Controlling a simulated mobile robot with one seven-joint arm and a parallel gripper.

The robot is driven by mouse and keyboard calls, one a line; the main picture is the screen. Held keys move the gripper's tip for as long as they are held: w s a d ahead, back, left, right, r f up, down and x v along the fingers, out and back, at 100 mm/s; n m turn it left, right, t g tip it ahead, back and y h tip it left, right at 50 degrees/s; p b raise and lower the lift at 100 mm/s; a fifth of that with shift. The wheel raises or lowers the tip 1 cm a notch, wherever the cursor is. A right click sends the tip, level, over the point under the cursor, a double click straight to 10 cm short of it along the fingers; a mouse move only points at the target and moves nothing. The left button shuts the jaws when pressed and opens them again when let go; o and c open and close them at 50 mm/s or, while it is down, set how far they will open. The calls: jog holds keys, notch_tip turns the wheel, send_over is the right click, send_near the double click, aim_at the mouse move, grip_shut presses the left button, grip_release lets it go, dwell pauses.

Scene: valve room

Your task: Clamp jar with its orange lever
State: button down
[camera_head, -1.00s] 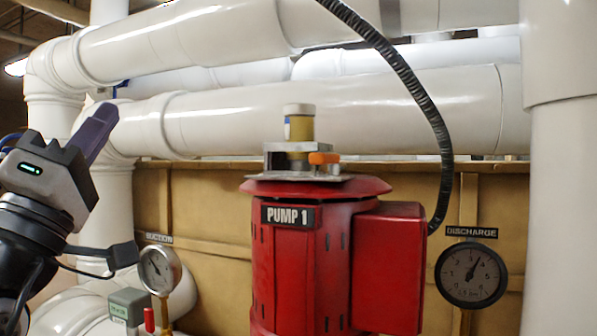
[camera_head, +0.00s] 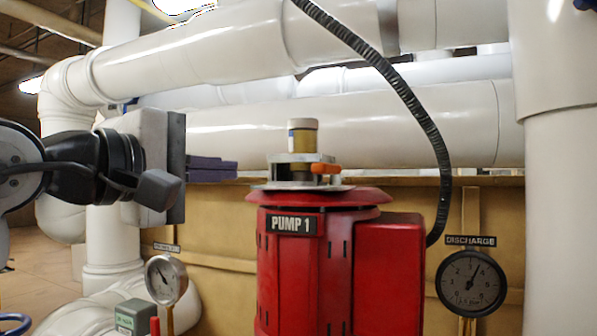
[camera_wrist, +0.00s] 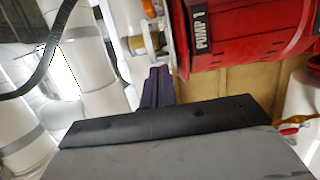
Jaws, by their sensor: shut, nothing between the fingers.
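The jar (camera_head: 302,138), amber with a white lid and a pale label, stands upright in a metal clamp (camera_head: 290,165) on top of the red pump. The orange lever (camera_head: 326,169) sticks out at the clamp's right front. In the wrist view the jar (camera_wrist: 137,43) and the lever (camera_wrist: 148,8) show sideways near the top. My gripper (camera_head: 236,169) is left of the clamp, at about its height in the picture, with its purple fingers pointing right. The fingers are together and empty, apart from the jar and lever. The wrist view also shows the fingers (camera_wrist: 158,75).
The red pump (camera_head: 300,270) labelled PUMP 1 stands below the clamp. White pipes (camera_head: 400,125) run behind, and a black ribbed hose (camera_head: 425,110) curves down at right. A suction gauge (camera_head: 165,280) is at left, a discharge gauge (camera_head: 471,283) at right.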

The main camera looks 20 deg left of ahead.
jog(key=shift+w, duration=0.15)
jog(key=shift+w+d+p, duration=0.8)
jog(key=shift+w+d, duration=0.3)
jog(key=shift+w, duration=0.45)
jog(key=shift+w+d+p, duration=0.75)
jog(key=shift+w+d, duration=0.4)
jog(key=shift+w, duration=0.4)
jog(key=shift+w+d+p, duration=0.8)
jog(key=shift+w+d, duration=0.3)
jog(key=shift+w, duration=0.45)
